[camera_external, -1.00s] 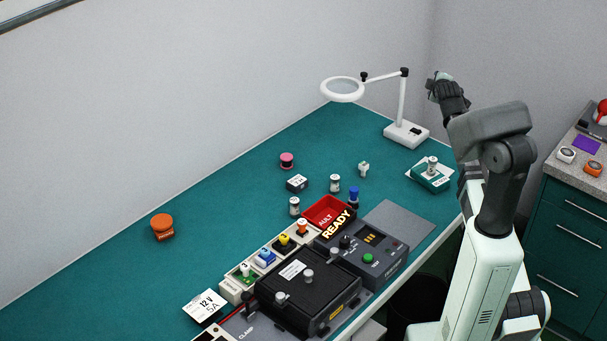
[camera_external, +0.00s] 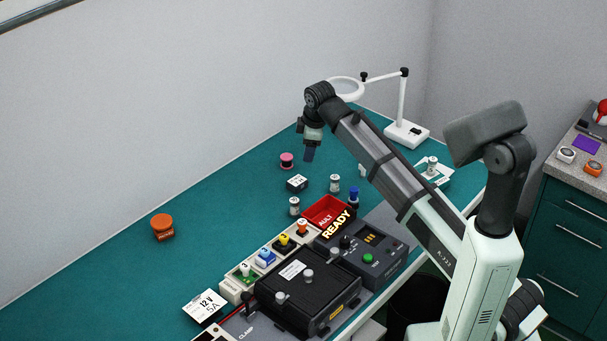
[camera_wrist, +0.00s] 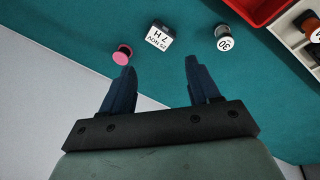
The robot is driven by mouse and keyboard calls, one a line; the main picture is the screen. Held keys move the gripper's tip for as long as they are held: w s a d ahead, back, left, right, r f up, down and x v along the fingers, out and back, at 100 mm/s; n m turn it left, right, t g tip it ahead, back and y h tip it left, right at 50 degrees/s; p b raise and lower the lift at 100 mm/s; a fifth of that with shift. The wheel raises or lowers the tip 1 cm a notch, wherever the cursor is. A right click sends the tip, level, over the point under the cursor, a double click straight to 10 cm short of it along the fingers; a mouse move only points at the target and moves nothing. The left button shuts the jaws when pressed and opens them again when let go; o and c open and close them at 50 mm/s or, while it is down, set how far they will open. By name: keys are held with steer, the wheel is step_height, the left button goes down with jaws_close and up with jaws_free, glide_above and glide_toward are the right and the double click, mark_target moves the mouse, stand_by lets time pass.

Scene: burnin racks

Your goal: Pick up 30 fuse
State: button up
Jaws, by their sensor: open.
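The fuse marked 30 (camera_wrist: 224,40) stands upright in the wrist view, a small cylinder with a white top, right of and beyond my fingertips. It appears to be the white-topped cylinder (camera_external: 294,206) left of the red tray in the external view. My gripper (camera_wrist: 158,75) is open with nothing between its dark blue fingers. In the external view my gripper (camera_external: 309,156) hangs over the back of the green bench, above and apart from the fuse.
A pink spool (camera_external: 286,160) and a date block (camera_external: 297,183) stand near the fuse. A similar cylinder (camera_external: 335,184) stands to its right. The red tray (camera_external: 318,217), the coloured fuse row (camera_external: 267,258) and the black tester (camera_external: 300,298) lie toward the front. A magnifier lamp (camera_external: 404,130) stands behind right.

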mark_target(294, 200)
steer(key=s+a+f+g+h, duration=0.1)
steer(key=s+a+f+g, duration=0.15)
steer(key=s+a, duration=0.35)
steer(key=shift+n+g, duration=0.25)
steer(key=shift+n, duration=0.15)
steer(key=f, duration=0.2)
steer(key=d+f, duration=0.1)
steer(key=f, duration=0.2)
steer(key=s+f, duration=0.1)
steer(key=f, duration=0.2)
steer(key=shift+d+f, duration=0.15)
steer(key=shift+s+f, duration=0.25)
steer(key=shift+f, duration=0.45)
steer(key=shift+s+f, duration=0.15)
steer(key=shift+f, duration=1.8)
jaws_close()
steer(key=shift+r, duration=0.15)
